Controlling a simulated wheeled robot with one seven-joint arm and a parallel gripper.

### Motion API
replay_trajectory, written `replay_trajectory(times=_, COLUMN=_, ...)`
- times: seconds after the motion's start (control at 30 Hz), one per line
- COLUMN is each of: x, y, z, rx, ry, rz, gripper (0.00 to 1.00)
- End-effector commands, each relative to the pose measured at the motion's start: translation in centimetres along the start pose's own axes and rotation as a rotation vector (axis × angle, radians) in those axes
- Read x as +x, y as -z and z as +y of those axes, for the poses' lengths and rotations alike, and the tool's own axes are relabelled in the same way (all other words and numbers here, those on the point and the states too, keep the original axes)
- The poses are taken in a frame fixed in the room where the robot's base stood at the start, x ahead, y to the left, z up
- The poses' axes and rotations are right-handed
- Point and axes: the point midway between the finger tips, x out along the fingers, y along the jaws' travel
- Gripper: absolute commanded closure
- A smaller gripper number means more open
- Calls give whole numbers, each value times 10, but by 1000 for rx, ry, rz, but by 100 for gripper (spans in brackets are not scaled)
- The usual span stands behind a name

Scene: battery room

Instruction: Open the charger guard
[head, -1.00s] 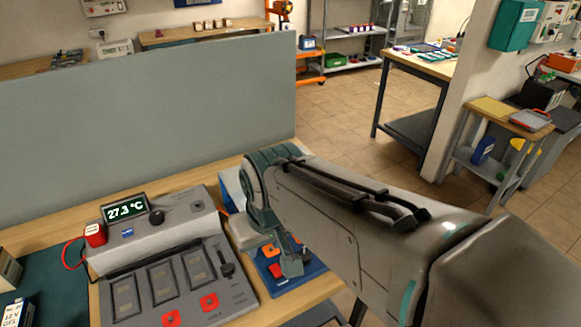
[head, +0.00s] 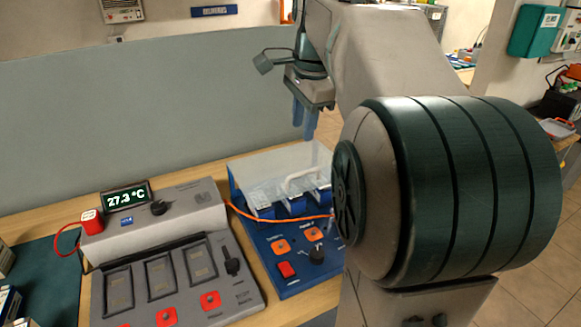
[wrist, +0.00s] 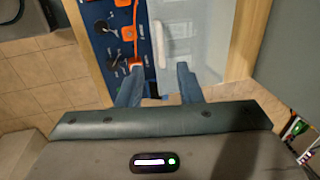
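The charger is a blue unit (head: 262,243) on the bench, right of a grey console. Its clear guard (head: 262,168) is down over the back part, with a pale handle (head: 300,182) on it. The guard (wrist: 195,32) and its handle (wrist: 163,45) also show in the wrist view. My gripper (head: 303,130) hangs above the guard's far side, apart from it, fingers pointing down. In the wrist view my gripper (wrist: 160,68) has its two blue fingers wide apart with nothing held. My arm hides the charger's right side.
The grey console (head: 160,255) with a temperature display stands left of the charger. An orange cable (head: 245,212) runs along the guard's front. A grey partition (head: 130,125) rises behind the bench, near my gripper. Air above the charger's front controls is free.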

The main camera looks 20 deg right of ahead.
Motion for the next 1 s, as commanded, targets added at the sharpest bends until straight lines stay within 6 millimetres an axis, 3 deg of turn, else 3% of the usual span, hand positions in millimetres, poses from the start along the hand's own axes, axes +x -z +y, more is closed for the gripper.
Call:
replay_trajectory(times=0.53, x=108, y=-1, z=1, rx=-5, ry=-3, rz=-1, gripper=67)
replay_trajectory(times=0.73, x=124, y=-1, z=1, rx=-5, ry=0, rz=0, gripper=67)
replay_trajectory(times=1.0, x=127, y=-1, z=1, rx=-6, ry=1, rz=0, gripper=67)
